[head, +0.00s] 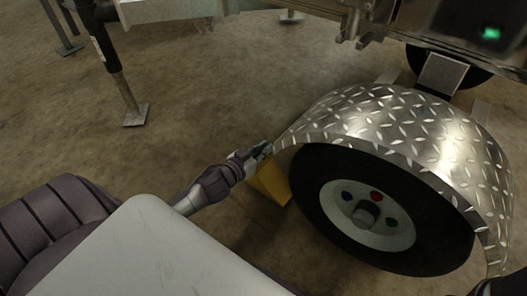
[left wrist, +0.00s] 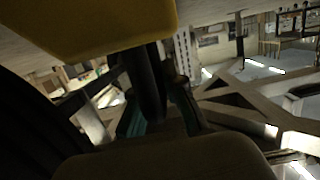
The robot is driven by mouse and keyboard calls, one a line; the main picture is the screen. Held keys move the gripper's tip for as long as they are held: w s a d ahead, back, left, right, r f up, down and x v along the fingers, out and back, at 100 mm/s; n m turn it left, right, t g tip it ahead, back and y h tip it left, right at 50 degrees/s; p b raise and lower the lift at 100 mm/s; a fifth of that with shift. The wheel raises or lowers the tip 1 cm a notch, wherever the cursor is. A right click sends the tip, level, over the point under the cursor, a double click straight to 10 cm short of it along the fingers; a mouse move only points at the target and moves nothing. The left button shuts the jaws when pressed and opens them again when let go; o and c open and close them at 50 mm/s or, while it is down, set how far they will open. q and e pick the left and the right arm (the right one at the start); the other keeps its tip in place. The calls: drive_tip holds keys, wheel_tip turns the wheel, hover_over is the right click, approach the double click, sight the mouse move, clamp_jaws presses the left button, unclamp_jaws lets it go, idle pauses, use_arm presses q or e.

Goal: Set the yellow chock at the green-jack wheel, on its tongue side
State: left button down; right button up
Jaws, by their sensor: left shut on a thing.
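The yellow chock (head: 270,184) is at the left side of the near wheel (head: 335,215), low by the tyre. In the head view I cannot tell whether it touches the tyre or the floor. My left gripper (head: 262,151) is at the chock's upper end and shut on it. In the left wrist view the chock (left wrist: 100,25) fills the upper left, above the teal-padded fingers (left wrist: 158,115). A dark curved shape, likely the tyre, covers the left of that view. No green jack can be made out clearly.
A diamond-plate fender (head: 400,120) arches over the wheel, its left edge close to my left gripper. A jack leg with a flat foot (head: 135,115) stands at upper left. Trailer frame parts (head: 350,20) cross the top. The brown floor (head: 200,110) between them is clear.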

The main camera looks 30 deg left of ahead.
use_arm(q)
drive_tip(key=c, duration=1.6)
unclamp_jaws()
drive_tip(key=o, duration=0.4)
drive_tip(key=shift+c, duration=0.2)
drive_tip(key=shift+s+r+p, duration=0.2)
drive_tip(key=shift+s+p, duration=0.05)
drive_tip(key=shift+p, duration=0.05)
drive_tip(key=p+v, duration=0.6)
drive_tip(key=v, duration=0.5)
drive_tip(key=shift+s, duration=0.25)
